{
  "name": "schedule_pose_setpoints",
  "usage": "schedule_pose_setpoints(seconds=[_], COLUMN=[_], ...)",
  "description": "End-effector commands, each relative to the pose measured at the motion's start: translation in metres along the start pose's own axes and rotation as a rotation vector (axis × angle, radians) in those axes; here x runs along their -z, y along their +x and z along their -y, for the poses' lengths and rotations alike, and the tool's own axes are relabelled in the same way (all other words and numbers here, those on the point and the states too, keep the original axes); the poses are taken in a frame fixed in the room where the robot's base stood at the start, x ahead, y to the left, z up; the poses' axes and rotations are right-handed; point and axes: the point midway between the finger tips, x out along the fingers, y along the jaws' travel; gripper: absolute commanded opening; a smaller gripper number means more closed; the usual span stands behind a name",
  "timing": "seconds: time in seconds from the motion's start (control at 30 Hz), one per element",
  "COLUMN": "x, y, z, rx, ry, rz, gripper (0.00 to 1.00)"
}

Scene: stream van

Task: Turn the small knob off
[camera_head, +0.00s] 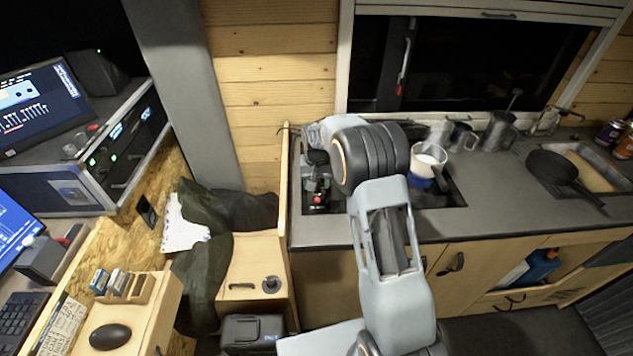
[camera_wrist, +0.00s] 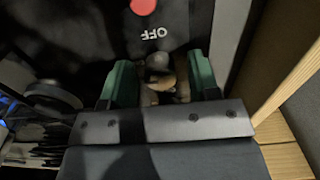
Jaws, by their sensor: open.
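The small knob (camera_wrist: 158,63) shows in the wrist view as a pale, rounded piece on a black panel (camera_wrist: 85,22). A white "OFF" label and a red round mark (camera_wrist: 143,5) are beside it on the panel. My gripper (camera_wrist: 161,72) is open, with one green finger on each side of the knob. I cannot tell whether either finger touches it. Shadow partly hides the knob's lower part and its setting. In the head view, the red mark (camera_head: 318,200) shows at the left end of the counter, and my arm hides most of the area around the knob.
A wooden partition (camera_head: 286,190) stands close at the left of the counter; it also shows in the wrist view (camera_wrist: 290,85). A dark pan (camera_head: 552,166) lies farther right.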

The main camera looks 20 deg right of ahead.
Motion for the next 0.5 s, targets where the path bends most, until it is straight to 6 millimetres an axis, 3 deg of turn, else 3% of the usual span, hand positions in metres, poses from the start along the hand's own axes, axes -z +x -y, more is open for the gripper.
schedule_pose_setpoints(seconds=[0.07,0.5], x=[-0.0001,0.0], y=[0.0,-0.0003], z=[0.0,0.0], rx=[0.0,0.0], ry=[0.0,0.0], rz=[0.0,0.0], gripper=[0.53,0.11])
